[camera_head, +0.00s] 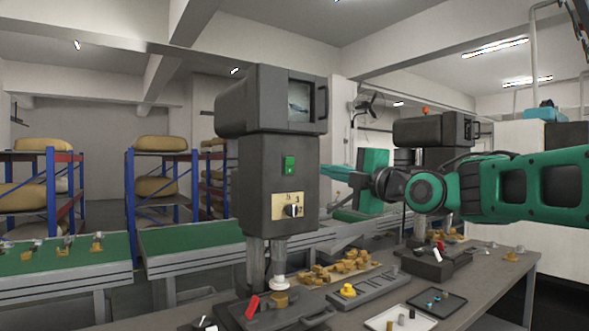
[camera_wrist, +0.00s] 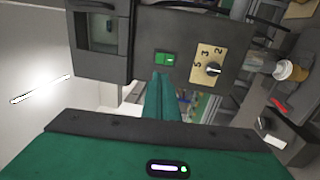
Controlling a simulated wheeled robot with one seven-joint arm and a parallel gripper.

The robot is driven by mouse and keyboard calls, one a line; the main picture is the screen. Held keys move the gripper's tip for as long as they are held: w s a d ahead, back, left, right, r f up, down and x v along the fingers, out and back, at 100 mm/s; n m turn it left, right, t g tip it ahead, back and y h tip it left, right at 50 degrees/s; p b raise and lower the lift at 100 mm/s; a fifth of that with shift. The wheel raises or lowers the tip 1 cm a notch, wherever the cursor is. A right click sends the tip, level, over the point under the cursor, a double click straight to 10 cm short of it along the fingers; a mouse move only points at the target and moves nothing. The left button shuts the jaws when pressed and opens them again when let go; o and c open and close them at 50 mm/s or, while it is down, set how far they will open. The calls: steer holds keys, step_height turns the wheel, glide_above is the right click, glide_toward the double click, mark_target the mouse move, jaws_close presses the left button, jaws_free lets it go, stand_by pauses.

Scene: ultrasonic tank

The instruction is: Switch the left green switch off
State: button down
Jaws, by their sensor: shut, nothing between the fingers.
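The green switch (camera_head: 289,165) is on the front of the left dark grey machine (camera_head: 275,198), above a beige dial plate with a black knob. In the wrist view the green switch (camera_wrist: 165,58) sits just beyond my fingertips, beside the dial plate (camera_wrist: 207,65). My gripper (camera_head: 330,170) is to the right of the switch, its green fingers pointing left toward the panel. In the wrist view my gripper (camera_wrist: 161,76) is shut and empty, its tips close to the switch. I cannot tell whether they touch it.
A second similar machine (camera_head: 432,132) stands behind at the right. The workbench (camera_head: 470,290) below holds brown pieces, a black tray (camera_head: 437,302) and a light tray (camera_head: 400,320). A green conveyor (camera_head: 190,237) and blue racks are at the left.

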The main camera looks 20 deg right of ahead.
glide_toward(290, 161)
steer(key=x, duration=0.5)
steer(key=shift+w+f, duration=0.1)
steer(key=shift+f, duration=0.05)
steer(key=shift+w+a, duration=0.2)
steer(key=shift+w, duration=0.45)
steer(key=shift+w+r, duration=0.1)
steer(key=shift+r, duration=0.2)
steer(key=r+v, duration=0.3)
steer(key=v, duration=1)
steer(key=shift+s, duration=0.45)
